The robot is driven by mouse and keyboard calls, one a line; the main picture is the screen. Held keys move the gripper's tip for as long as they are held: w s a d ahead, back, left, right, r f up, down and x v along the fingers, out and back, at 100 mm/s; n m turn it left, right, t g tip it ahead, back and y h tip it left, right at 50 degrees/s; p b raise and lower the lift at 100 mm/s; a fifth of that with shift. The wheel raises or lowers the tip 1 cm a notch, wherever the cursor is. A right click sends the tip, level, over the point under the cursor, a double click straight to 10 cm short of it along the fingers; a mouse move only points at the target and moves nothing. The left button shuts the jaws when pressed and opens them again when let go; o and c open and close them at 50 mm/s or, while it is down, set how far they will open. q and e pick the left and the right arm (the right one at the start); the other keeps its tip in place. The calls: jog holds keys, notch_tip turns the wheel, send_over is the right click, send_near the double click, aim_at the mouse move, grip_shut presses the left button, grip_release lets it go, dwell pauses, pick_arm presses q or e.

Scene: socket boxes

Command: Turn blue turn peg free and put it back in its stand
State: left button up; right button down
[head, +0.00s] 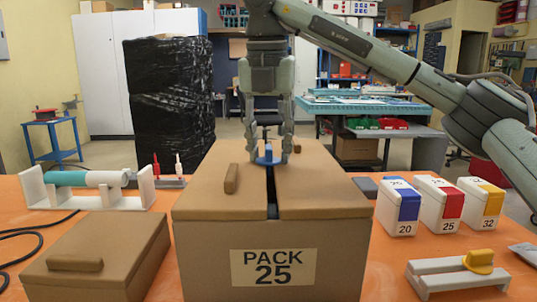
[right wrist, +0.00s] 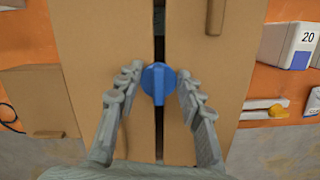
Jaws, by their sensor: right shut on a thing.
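The blue turn peg (head: 268,158) sits over the dark slot between the two lid halves of the large brown box marked PACK 25 (head: 205,255). My right gripper (head: 268,150) points straight down and is shut on the peg, one finger on each side. In the right wrist view the blue peg (right wrist: 158,84) shows between the fingers, its grip lying along the slot. A pale grey stand (head: 440,283) lies on the table at the front right and bears a yellow turn peg (head: 479,260). My left gripper is not in view.
Three white boxes with blue (head: 397,215), red (head: 439,210) and yellow (head: 481,208) labels stand at the right. A low brown box (head: 105,250) stands front left. Behind it, a white cradle (head: 40,192) holds a teal and white roller (head: 85,178). A black cable lies far left.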

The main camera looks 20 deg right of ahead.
aim_at(267, 148)
jog(key=c, duration=0.9)
grip_release()
jog(key=shift+f, duration=0.6)
jog(key=shift+w+r, duration=0.1)
jog(key=shift+r, duration=0.2)
jog(key=shift+r, duration=0.35)
notch_tip(267, 148, up, 11)
jog(key=s, duration=0.1)
jog(key=shift+s+a, duration=0.3)
jog(key=shift+a, duration=0.15)
